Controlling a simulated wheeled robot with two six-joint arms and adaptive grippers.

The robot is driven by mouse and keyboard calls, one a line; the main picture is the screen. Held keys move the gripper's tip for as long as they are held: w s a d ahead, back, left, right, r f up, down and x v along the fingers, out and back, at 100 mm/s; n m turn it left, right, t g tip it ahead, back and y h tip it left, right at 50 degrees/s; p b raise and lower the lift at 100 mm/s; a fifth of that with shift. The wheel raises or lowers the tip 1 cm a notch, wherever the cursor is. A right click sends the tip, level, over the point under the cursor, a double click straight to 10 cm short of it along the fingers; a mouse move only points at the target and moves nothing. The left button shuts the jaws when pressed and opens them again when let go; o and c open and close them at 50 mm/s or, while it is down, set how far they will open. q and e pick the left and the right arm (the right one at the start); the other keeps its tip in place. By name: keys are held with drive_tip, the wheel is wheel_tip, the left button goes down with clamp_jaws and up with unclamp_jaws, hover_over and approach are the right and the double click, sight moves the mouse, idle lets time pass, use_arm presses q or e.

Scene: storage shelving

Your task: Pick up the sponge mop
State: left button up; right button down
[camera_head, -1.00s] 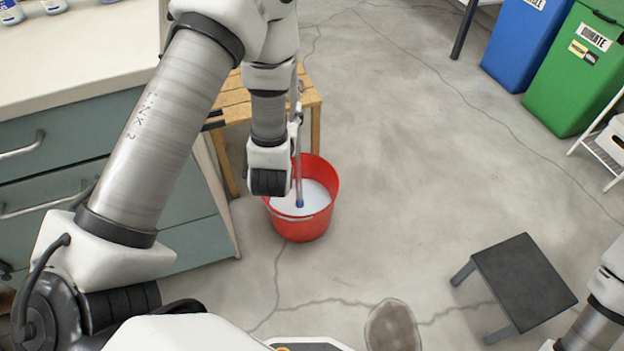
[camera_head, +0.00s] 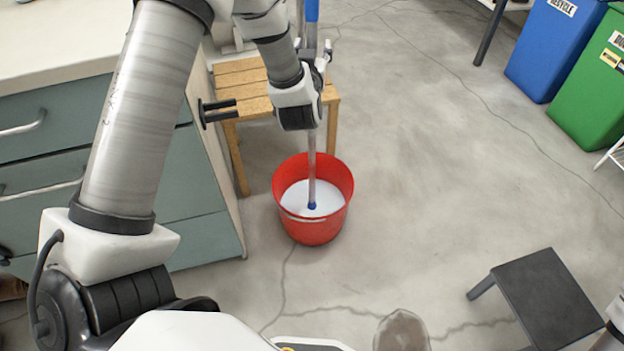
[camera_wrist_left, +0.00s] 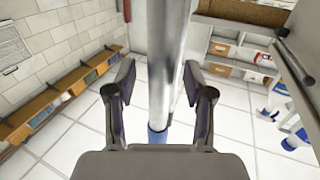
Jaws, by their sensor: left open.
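The sponge mop (camera_head: 311,170) stands nearly upright, with its grey pole dipping into white liquid in the red bucket (camera_head: 315,231). A blue joint shows low on the pole and a blue grip shows at the top edge; the sponge itself is hidden. My left gripper (camera_head: 322,55) is at the pole, above the bucket, and partly hidden by its own wrist. In the left wrist view the open fingers (camera_wrist_left: 158,80) stand on both sides of the silver pole (camera_wrist_left: 162,50). No grip on it shows. My right gripper is out of view.
A slatted wooden stool (camera_head: 243,80) stands right behind the bucket, beside the drawer cabinet (camera_head: 85,180). A dark low stool (camera_head: 545,295) is at lower right. Blue (camera_head: 555,50) and green (camera_head: 592,100) bins stand at upper right. The floor between is clear.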

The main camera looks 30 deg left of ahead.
use_arm(q)
clamp_jaws()
